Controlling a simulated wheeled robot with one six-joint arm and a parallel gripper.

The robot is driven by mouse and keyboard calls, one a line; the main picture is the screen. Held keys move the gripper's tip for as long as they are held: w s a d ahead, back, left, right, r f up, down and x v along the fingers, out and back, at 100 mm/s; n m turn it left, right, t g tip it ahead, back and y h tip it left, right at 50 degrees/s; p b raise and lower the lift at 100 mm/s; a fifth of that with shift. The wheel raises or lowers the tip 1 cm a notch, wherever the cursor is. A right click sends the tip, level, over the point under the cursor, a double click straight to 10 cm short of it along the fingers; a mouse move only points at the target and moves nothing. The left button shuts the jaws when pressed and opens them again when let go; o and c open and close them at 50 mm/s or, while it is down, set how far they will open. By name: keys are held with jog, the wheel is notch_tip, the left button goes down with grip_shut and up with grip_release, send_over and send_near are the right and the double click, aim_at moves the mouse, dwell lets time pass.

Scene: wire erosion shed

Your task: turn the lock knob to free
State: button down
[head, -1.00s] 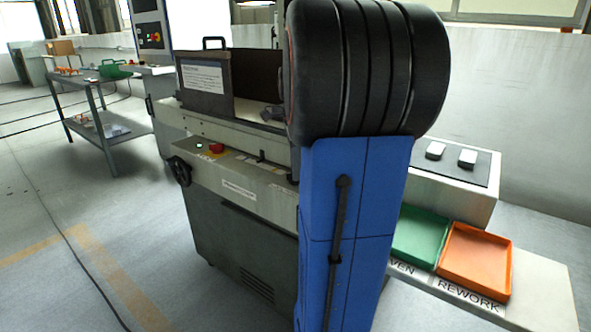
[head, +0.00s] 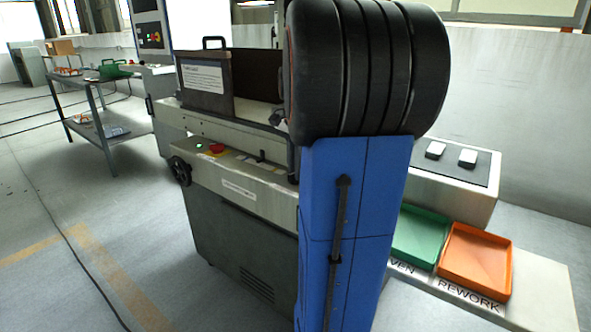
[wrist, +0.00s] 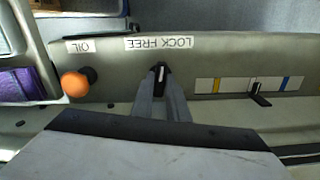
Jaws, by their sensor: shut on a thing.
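The lock knob (wrist: 160,71) is small and black with a white line. It shows in the wrist view, below an upside-down LOCK FREE label (wrist: 159,43), with FREE at the left and LOCK at the right. The white line stands close to upright in the picture, pointing towards the label's middle. My gripper (wrist: 161,88) has its two grey fingers shut on the knob, one on each side. The fingertips partly cover the knob's sides. In the head view my arm stands in front and I cannot make out the knob.
An orange knob (wrist: 75,84) by an OIL label is left of my fingers; a small black lever (wrist: 258,96) by a coloured scale is right. In the head view a red button (head: 217,149) is on the machine; green (head: 420,237) and orange (head: 475,264) trays stand right.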

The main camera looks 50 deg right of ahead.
jog(key=n, duration=0.5)
jog(key=shift+n, duration=0.3)
jog(key=n, duration=0.5)
jog(key=shift+n, duration=0.3)
jog(key=c, duration=1.7)
grip_release()
jog(key=shift+r, duration=0.15)
notch_tip(320, 180, up, 17)
jog(key=shift+r, duration=0.1)
